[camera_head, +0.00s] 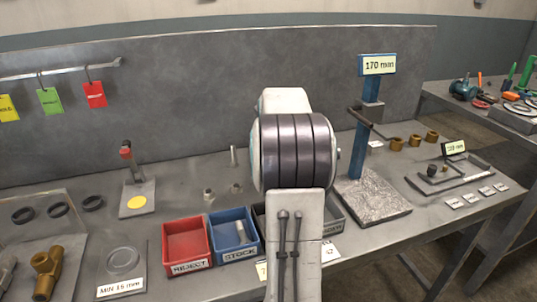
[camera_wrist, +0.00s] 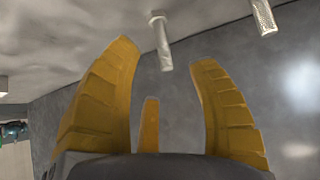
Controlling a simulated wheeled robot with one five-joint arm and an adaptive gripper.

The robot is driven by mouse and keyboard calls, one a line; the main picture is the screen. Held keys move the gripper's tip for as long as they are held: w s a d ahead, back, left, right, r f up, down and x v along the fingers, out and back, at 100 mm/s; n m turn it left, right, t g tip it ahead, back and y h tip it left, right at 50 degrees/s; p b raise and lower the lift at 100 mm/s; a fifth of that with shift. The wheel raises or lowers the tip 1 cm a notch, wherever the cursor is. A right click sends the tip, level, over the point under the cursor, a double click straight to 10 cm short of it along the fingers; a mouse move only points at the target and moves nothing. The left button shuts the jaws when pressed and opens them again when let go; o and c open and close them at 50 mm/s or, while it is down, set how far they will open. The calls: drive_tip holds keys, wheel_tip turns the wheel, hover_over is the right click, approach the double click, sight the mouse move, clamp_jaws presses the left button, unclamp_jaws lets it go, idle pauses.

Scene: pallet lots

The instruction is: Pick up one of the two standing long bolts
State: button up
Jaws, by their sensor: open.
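A slim grey bolt (camera_head: 233,156) stands upright on the bench left of my arm in the head view. Two short grey pieces, one on the left (camera_head: 208,194) and one on the right (camera_head: 236,188), stand in front of it. In the wrist view, a headed long bolt (camera_wrist: 161,40) lies ahead of the gap between my fingertips, apart from them. A second, threaded piece (camera_wrist: 262,16) is cut by the top edge at right. My gripper (camera_wrist: 165,52) is open and empty, with yellow fingers spread. My arm hides it in the head view.
A red reject bin (camera_head: 186,243) and a blue stock bin (camera_head: 233,229) sit at the front. A blue post stand (camera_head: 365,180) marked 170 mm is right of my arm. A red-topped stand (camera_head: 137,195) is at left. The back panel (camera_head: 190,100) closes the bench behind.

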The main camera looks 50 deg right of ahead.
drive_tip(key=shift+a+f+b+x, duration=0.1)
drive_tip(key=shift+b+x, duration=0.75)
drive_tip(key=shift+x, duration=0.3)
drive_tip(key=shift+a+f+b+x, duration=0.1)
drive_tip(key=shift+b+x, duration=0.75)
drive_tip(key=shift+x, duration=0.35)
drive_tip(key=shift+w+d+f+b, duration=0.35)
drive_tip(key=shift+d+f+b, duration=0.05)
clamp_jaws()
